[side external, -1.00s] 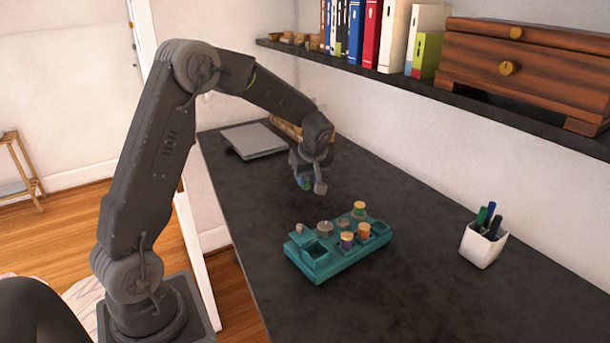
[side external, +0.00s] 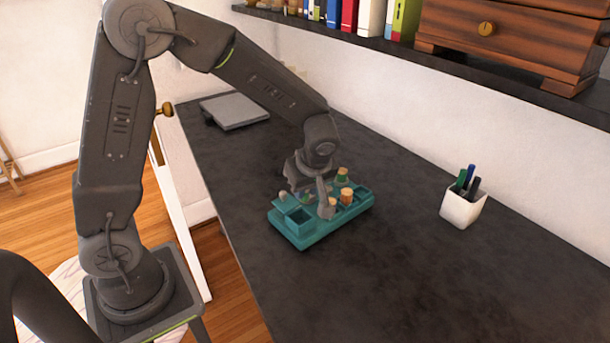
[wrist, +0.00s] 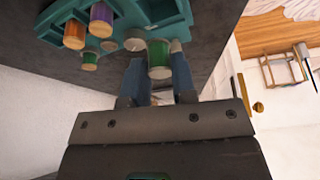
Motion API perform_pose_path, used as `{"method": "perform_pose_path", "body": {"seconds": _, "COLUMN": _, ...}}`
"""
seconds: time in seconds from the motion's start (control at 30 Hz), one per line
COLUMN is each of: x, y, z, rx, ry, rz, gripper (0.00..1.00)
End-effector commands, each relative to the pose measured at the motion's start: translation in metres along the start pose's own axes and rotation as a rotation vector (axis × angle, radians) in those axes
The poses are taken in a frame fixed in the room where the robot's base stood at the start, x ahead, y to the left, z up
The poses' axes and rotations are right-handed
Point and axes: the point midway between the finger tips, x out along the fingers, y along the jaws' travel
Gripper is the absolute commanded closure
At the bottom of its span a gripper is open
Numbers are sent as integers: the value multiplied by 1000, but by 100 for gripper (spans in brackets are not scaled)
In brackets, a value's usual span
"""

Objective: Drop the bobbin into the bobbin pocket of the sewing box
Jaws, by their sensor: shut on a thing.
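The teal sewing box (side external: 313,236) sits on the dark desk, and part of it shows at the top of the wrist view (wrist: 122,33). My gripper (side external: 310,197) is over the box, near its middle. In the wrist view, my gripper (wrist: 160,78) is shut on a bobbin (wrist: 159,60) with green thread and pale ends. The bobbin is mostly hidden by the fingers in the side view. An open square pocket shows at the box's near left end. I cannot tell which pocket is directly below the bobbin.
Orange (wrist: 75,34), purple (wrist: 101,20) and green (wrist: 89,61) spools stand in the box beside my gripper. A white pen cup (side external: 462,209) stands to the right. A grey flat device (side external: 235,110) lies at the back left. The front desk area is clear.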

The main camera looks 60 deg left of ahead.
Motion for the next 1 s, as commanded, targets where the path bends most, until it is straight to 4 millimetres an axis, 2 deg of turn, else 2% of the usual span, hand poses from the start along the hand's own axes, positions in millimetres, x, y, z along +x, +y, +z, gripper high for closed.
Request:
{"method": "perform_pose_path", "body": {"seconds": 0.23, "x": 18, "y": 0, "z": 8, "rx": 0, "ry": 0, "rz": 0, "gripper": 97}}
{"method": "perform_pose_path", "body": {"seconds": 0.57, "x": 22, "y": 0, "z": 9, "rx": 0, "ry": -1, "rz": 1, "gripper": 97}}
{"method": "perform_pose_path", "body": {"seconds": 0.6, "x": 22, "y": 0, "z": 9, "rx": 0, "ry": -1, "rz": 1, "gripper": 74}}
{"method": "perform_pose_path", "body": {"seconds": 0.9, "x": 21, "y": 0, "z": 9, "rx": 0, "ry": -1, "rz": 1, "gripper": 45}}
{"method": "perform_pose_path", "body": {"seconds": 1.0, "x": 21, "y": 0, "z": 9, "rx": 0, "ry": -1, "rz": 1, "gripper": 45}}
